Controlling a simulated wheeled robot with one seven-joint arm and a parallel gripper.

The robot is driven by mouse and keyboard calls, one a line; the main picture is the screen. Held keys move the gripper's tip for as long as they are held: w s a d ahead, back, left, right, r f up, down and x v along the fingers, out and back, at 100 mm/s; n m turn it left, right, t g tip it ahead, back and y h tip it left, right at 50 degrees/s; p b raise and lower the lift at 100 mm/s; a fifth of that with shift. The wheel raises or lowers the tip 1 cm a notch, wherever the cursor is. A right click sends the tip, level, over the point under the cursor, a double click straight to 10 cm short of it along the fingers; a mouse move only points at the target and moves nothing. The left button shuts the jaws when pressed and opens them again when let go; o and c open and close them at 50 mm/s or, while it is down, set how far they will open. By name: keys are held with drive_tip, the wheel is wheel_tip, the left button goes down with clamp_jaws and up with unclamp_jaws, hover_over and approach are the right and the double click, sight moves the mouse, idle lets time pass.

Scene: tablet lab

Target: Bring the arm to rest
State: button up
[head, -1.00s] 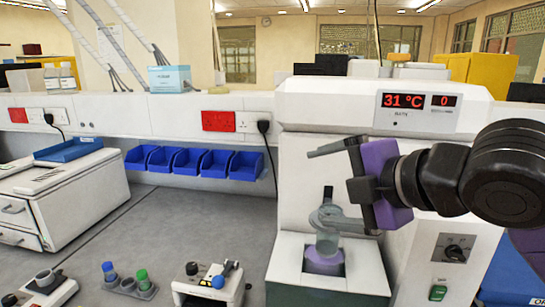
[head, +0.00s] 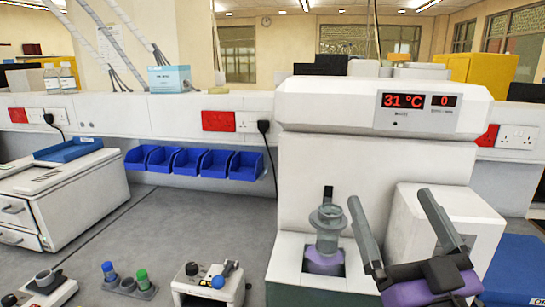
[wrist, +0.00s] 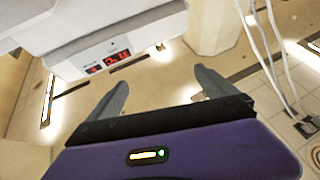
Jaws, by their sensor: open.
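My gripper (head: 395,228) is at the lower right of the head view, in front of the machine. Its two grey fingers point up and stand wide apart, with nothing between them. In the wrist view the gripper (wrist: 157,88) also shows open and empty, with the machine's display (wrist: 108,62) upside down beyond it at the upper left. The rest of my arm is out of the head view.
The white machine (head: 325,100) reads 31 °C. A clear vessel with a purple base (head: 326,240) stands in its recess, left of my gripper. Blue bins (head: 200,163) line the back wall. Small devices (head: 209,284) stand on the bench at front. A blue box (head: 518,268) is at right.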

drive_tip(key=s+d+f+m+g+h, duration=0.3)
drive_tip(key=s+f+m+h, duration=0.3)
drive_tip(key=s+f, duration=1)
drive_tip(key=s+f+n+g+y, duration=0.1)
drive_tip(key=s+f+n+g, duration=0.1)
drive_tip(key=s+f, duration=0.5)
drive_tip(key=s+f+n+g+y, duration=0.2)
drive_tip(key=s+f, duration=0.5)
drive_tip(key=s, duration=0.5)
drive_tip(key=shift+s+a+f+g, duration=0.3)
drive_tip(key=shift+a+g, duration=0.1)
drive_tip(key=shift+g, duration=0.5)
